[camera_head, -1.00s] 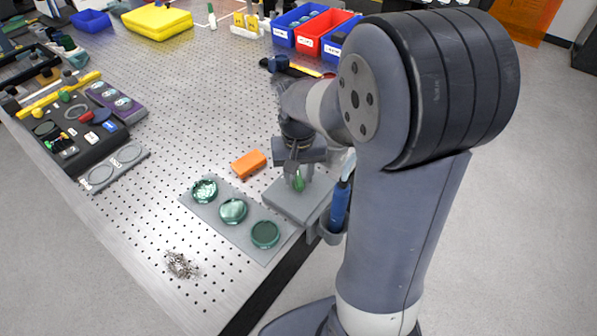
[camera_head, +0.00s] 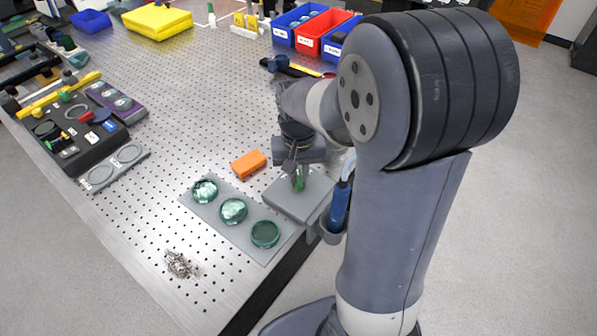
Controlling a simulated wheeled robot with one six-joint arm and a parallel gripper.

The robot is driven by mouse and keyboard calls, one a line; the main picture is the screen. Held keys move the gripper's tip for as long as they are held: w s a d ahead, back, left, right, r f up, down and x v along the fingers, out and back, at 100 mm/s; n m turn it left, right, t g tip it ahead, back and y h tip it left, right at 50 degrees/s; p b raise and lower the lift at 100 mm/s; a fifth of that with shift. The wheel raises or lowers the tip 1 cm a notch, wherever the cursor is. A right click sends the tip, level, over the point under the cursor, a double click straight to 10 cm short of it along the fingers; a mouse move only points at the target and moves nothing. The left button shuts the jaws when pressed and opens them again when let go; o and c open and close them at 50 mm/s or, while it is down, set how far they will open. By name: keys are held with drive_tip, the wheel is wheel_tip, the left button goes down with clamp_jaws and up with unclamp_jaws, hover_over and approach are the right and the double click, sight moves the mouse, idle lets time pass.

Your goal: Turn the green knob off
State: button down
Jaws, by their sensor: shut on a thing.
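The green knob (camera_head: 299,184) stands on a flat grey box (camera_head: 292,209) near the table's right edge. My gripper (camera_head: 298,178) points down over the box and is shut on the green knob. The fingers hide part of the knob, so its exact turn angle cannot be read.
A grey plate with several green glass discs (camera_head: 233,210) lies left of the box, and an orange block (camera_head: 248,164) lies behind it. A blue-handled tool (camera_head: 339,206) sits in a holder at the table edge. A pile of small screws (camera_head: 180,264) lies at the front.

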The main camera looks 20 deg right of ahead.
sight(299, 177)
drive_tip(key=m, duration=0.4)
drive_tip(key=shift+m, duration=2.2)
drive_tip(key=c, duration=1.4)
unclamp_jaws()
wheel_tip(299, 177, up, 11)
